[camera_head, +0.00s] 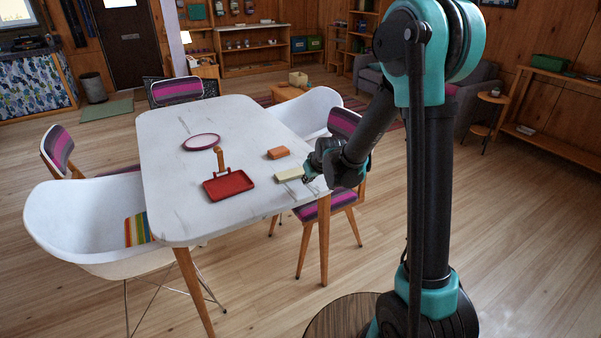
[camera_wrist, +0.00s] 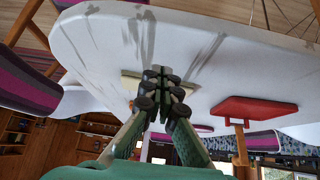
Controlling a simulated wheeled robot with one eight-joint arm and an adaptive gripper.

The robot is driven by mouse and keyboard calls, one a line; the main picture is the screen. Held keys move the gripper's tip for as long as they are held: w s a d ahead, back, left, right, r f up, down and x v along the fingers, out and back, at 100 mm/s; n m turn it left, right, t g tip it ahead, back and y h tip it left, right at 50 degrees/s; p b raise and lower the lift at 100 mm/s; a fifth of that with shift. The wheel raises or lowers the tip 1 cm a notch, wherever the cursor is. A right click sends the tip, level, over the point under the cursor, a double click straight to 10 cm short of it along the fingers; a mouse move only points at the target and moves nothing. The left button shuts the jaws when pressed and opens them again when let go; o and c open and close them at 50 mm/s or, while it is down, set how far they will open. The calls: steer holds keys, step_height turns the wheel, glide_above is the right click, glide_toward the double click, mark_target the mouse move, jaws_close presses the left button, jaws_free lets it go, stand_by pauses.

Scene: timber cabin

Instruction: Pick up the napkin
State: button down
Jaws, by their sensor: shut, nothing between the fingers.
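A flat cream rectangle (camera_head: 288,175), which looks like the folded napkin, lies on the white table (camera_head: 180,130) near its right edge. My gripper (camera_head: 306,178) is beside its right end, low over the table; I cannot tell whether they touch. In the wrist view my gripper (camera_wrist: 162,78) has its fingertips together and empty. The cream napkin (camera_wrist: 130,84) shows behind the fingers there, partly hidden by them.
An orange block (camera_head: 278,153), a red tray with a handle (camera_head: 229,186) and a purple-rimmed round plate (camera_head: 201,142) lie on the table. Chairs surround it; a striped cloth or cushion (camera_head: 138,229) is on the white chair (camera_head: 75,225).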

mark_target(294, 172)
steer(key=w+a, duration=0.2)
steer(key=w, duration=0.1)
steer(key=w+a, duration=0.1)
steer(key=w, duration=0.2)
steer(key=w+a+f, duration=0.1)
steer(key=w+a, duration=0.1)
steer(key=w, duration=0.2)
steer(key=shift+a, duration=0.35)
steer(key=shift+s+f, duration=0.15)
steer(key=shift+f, duration=0.15)
steer(key=shift+s, duration=0.1)
steer(key=shift+s+d, duration=0.25)
steer(key=shift+s, duration=0.05)
steer(key=s+d, duration=0.2)
steer(key=s, duration=0.2)
steer(key=s+d, duration=0.2)
steer(key=s, duration=0.2)
steer(key=s+d, duration=0.3)
steer(key=s, duration=0.1)
steer(key=shift+s, duration=0.1)
